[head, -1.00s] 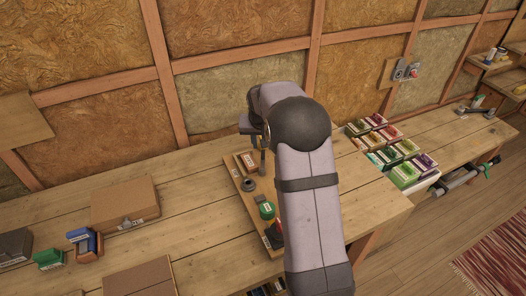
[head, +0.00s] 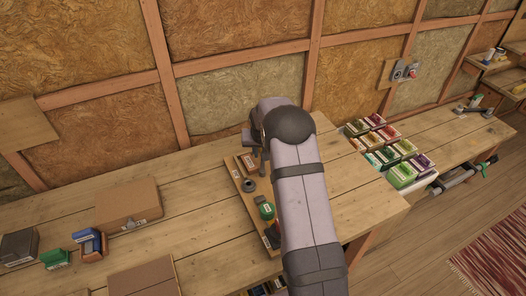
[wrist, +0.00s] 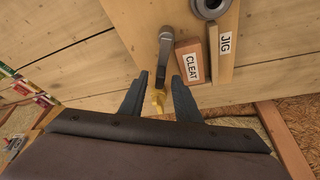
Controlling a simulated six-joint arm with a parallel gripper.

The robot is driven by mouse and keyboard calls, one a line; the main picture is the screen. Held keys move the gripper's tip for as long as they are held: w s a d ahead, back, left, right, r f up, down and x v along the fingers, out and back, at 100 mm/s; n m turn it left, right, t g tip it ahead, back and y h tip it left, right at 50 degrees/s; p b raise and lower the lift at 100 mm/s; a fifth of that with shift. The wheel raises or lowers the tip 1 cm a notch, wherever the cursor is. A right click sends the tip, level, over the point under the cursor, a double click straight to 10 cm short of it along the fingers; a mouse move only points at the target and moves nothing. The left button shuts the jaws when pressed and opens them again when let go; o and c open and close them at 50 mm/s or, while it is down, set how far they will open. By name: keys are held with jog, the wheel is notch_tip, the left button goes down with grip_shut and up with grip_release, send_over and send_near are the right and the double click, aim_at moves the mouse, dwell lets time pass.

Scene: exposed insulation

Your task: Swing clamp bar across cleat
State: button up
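The grey clamp bar (wrist: 163,55) shows in the wrist view, with a yellow end (wrist: 158,98) pointing toward my gripper (wrist: 158,82). My gripper is open, with one dark finger on each side of the bar's yellow end and gaps visible on both sides. The reddish block labelled CLEAT (wrist: 187,61) lies just right of the bar; the bar is beside it, not across it. A wooden strip labelled JIG (wrist: 221,52) is beside the cleat. In the head view my arm hides most of the clamp and the fingertips.
The mounting board (head: 238,181) carries a dark ring (head: 249,185) and a green-topped item (head: 267,211). Colourful boxes (head: 390,155) stand right of my arm. A cardboard box (head: 128,203) lies at left. The insulated wall (head: 225,100) rises close behind the bench.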

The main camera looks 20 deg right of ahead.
grip_shut()
jog(key=shift+n, duration=0.3)
jog(key=shift+w+a+n+y, duration=0.2)
jog(key=shift+a+n+y, duration=0.2)
jog(key=shift+n, duration=0.4)
jog(key=shift+w+a+f+n+t+y+b, duration=0.1)
jog(key=shift+a+f+n+t+y+b, duration=0.1)
jog(key=shift+n+b, duration=0.4)
jog(key=shift+a+f+n+t+y+b, duration=0.1)
jog(key=shift+a+n+y+b, duration=0.1)
jog(key=shift+n+b, duration=0.35)
jog(key=a+n+y+b, duration=0.1)
jog(key=n+b, duration=0.1)
jog(key=shift+n+b, duration=0.25)
jog(key=shift+b, duration=0.15)
jog(key=shift+a+r+n+y+b, duration=0.25)
jog(key=shift+a+n+y+b, duration=0.25)
jog(key=shift+n+b, duration=0.7)
jog(key=shift+s, duration=0.2)
